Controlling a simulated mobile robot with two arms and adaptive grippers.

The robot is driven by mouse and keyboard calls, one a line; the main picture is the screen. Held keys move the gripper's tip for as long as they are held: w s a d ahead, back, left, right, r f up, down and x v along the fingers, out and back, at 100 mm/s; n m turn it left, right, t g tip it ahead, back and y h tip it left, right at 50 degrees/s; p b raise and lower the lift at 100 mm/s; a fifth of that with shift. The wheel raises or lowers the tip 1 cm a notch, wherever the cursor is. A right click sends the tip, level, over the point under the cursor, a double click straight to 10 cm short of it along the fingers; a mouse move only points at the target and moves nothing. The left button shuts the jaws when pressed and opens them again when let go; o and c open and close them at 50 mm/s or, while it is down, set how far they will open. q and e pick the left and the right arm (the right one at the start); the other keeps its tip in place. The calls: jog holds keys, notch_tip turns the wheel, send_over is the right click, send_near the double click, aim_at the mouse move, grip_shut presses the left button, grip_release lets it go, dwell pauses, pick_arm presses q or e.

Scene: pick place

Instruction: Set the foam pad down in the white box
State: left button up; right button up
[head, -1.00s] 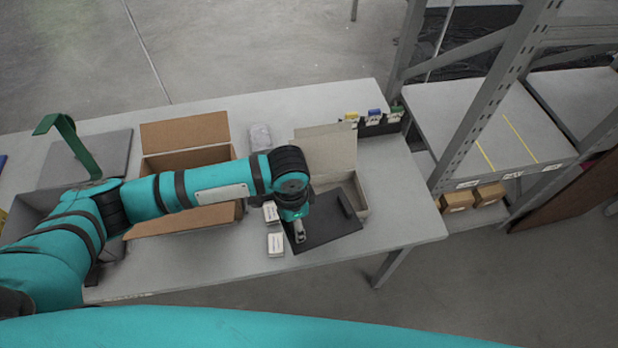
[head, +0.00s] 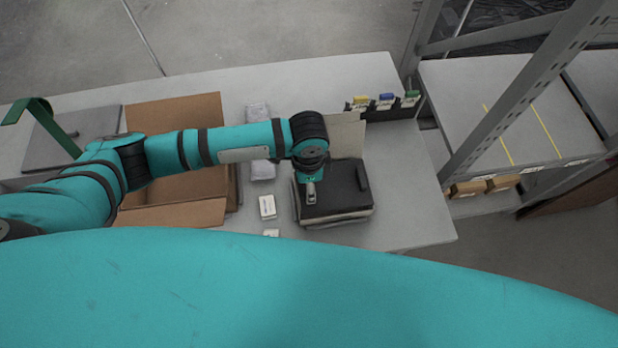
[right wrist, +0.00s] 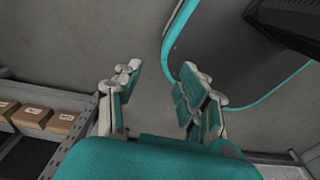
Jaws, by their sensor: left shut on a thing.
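The foam pad (head: 335,190) is a flat dark slab with a small raised strip near its right edge. My left gripper (head: 311,196) is shut on its left part and holds it roughly level. The white box (head: 347,137) is an open pale carton with its back flap standing up. The pad covers most of the box's opening in the head view, so the inside is hidden. I cannot tell whether the pad is just above the rim or touching it. My right gripper (right wrist: 158,95) is open and empty in the right wrist view, away from the table.
An open brown carton (head: 205,212) stands left, partly behind my left arm. A grey bagged item (head: 258,113) and a small white carton (head: 267,206) lie between the two boxes. Small coloured bins (head: 387,103) stand behind right. A metal shelf (head: 490,110) stands right of the table.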

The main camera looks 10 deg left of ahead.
pick_arm(q)
notch_tip(320, 180, down, 2)
jog(key=shift+w+f+b, duration=0.1)
jog(key=shift+b, duration=0.7)
notch_tip(320, 180, down, 2)
jog(key=shift+w+f+b, duration=0.1)
jog(key=shift+b, duration=1.15)
jog(key=shift+f, duration=0.75)
pick_arm(e)
jog(key=f, duration=0.5)
jog(key=shift+w+a, duration=0.25)
jog(key=shift+a, duration=0.05)
pick_arm(q)
jog(key=shift+p, duration=0.3)
pick_arm(e)
jog(key=shift+w+r, duration=0.2)
jog(key=shift+r, duration=0.25)
jog(key=shift+d, duration=0.2)
pick_arm(q)
jog(key=shift+f, duration=0.8)
pick_arm(e)
jog(key=shift+w+a+r, duration=0.1)
jog(key=shift+a+r, duration=0.05)
jog(key=shift+r, duration=0.1)
